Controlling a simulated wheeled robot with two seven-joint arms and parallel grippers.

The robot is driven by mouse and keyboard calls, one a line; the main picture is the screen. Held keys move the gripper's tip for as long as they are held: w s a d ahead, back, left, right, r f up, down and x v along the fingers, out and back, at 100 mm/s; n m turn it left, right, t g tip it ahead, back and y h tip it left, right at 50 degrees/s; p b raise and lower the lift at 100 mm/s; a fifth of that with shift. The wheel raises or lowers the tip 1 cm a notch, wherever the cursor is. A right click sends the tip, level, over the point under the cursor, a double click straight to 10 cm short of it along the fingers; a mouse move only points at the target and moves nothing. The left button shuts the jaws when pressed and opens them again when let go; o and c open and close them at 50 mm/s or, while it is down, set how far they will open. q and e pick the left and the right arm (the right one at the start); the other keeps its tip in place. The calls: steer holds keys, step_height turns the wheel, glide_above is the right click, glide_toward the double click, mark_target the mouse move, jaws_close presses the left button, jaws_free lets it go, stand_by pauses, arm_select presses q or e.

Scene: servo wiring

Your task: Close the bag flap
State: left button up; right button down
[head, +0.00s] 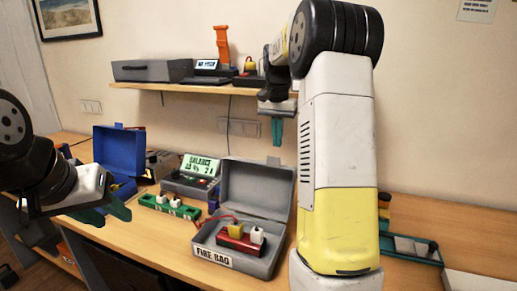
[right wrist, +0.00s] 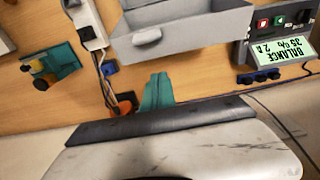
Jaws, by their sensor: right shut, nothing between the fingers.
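The grey fire bag (head: 208,254) is an open box on the bench. Its flap (head: 257,188) stands up at the back, with a small tab on its top edge. A red battery (head: 238,240) with yellow and white plugs lies inside, and a red wire runs over the left wall. My right gripper (head: 277,143) is shut and empty, pointing down just above the flap's top edge. In the right wrist view its teal fingers (right wrist: 157,90) are close to the flap (right wrist: 190,36); contact cannot be told. My left gripper (head: 108,212) is open and empty, left of the bag.
A charger (head: 190,178) reading BALANCE and a green board (head: 168,206) stand left of the bag. A blue open box (head: 117,152) is further left. A shelf (head: 200,88) hangs above. A teal tray (head: 410,249) lies on the right, partly behind my right arm.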

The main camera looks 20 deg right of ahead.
steer(key=shift+s+a+f, duration=0.4)
steer(key=shift+s+f, duration=0.15)
steer(key=shift+f, duration=0.05)
steer(key=shift+s+a+f, duration=0.4)
steer(key=shift+s+f, duration=0.15)
steer(key=shift+s+a+r, duration=0.1)
steer(key=shift+s+a, duration=0.2)
steer(key=shift+s, duration=0.1)
steer(key=shift+a, duration=0.1)
